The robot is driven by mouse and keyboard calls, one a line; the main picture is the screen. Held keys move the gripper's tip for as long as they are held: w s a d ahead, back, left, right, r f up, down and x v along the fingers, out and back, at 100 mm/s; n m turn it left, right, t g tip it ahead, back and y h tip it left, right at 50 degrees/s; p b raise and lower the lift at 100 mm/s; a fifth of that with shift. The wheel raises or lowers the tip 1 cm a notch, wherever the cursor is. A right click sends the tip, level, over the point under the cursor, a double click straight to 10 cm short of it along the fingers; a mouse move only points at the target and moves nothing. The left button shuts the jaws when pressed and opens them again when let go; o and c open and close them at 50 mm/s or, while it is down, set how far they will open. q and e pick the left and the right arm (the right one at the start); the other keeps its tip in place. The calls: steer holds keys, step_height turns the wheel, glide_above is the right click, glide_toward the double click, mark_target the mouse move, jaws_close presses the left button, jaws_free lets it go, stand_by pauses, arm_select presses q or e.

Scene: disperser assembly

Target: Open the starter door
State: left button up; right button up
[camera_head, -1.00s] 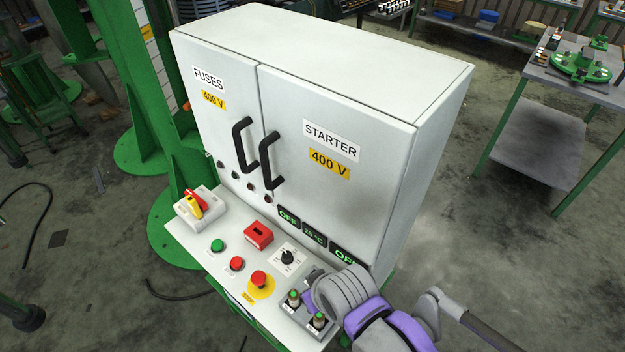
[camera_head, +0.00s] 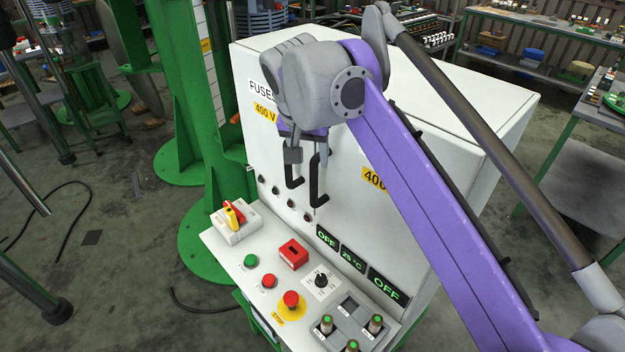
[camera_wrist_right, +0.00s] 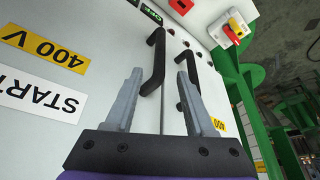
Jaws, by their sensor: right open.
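The starter door (camera_head: 345,208) of the white cabinet is closed, and my right arm covers much of it in the head view. Its black handle (camera_head: 320,182) also shows in the right wrist view (camera_wrist_right: 157,48). My right gripper (camera_head: 304,158) is in front of the two door handles, pointing at the cabinet. In the right wrist view the open gripper (camera_wrist_right: 160,74) has its fingers to either side of the starter handle; I cannot tell whether they touch it. The fuses door handle (camera_wrist_right: 188,100) is partly behind the right-hand finger. My left gripper is not in view.
Below the doors is a control panel (camera_head: 262,292) with a red-yellow switch (camera_head: 234,215), a red emergency button (camera_head: 291,300) and displays (camera_head: 352,260). A green column (camera_head: 200,110) stands left of the cabinet. A workbench (camera_head: 590,95) is at the right.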

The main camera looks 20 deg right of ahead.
mark_target(313, 172)
steer(key=b+x, duration=0.1)
steer(key=x, duration=0.9)
steer(key=shift+a, duration=0.1)
steer(key=shift+r, duration=0.1)
jaws_close()
stand_by(1.0)
